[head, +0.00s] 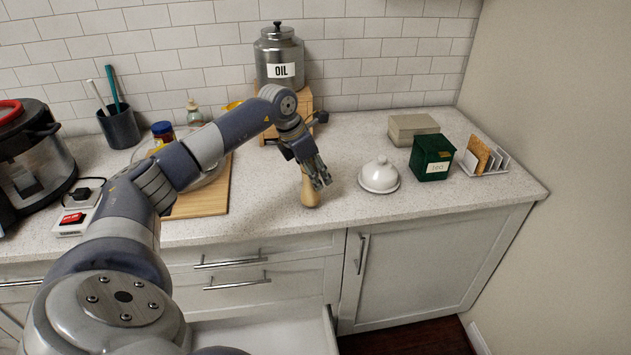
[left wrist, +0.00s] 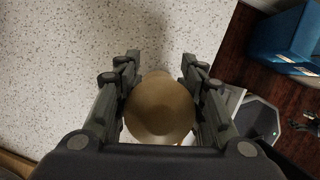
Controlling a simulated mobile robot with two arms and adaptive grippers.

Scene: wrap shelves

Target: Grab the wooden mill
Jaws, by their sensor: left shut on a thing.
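The wooden mill (head: 311,192) is a tan, rounded piece near the front edge of the counter. My left gripper (head: 317,176) is around its upper part, with the fingers pointing down. In the left wrist view the mill's round top (left wrist: 160,106) lies between the two fingers of the left gripper (left wrist: 161,75), which are shut on it. The mill looks upright; I cannot tell whether its base touches the counter. My right gripper is in neither view.
A white lidded dish (head: 379,177), a green tea box (head: 432,157) and a rack (head: 484,159) stand to the right. A cutting board (head: 205,200) lies to the left, and an oil canister (head: 279,58) stands behind. An open drawer (head: 265,335) is below the counter.

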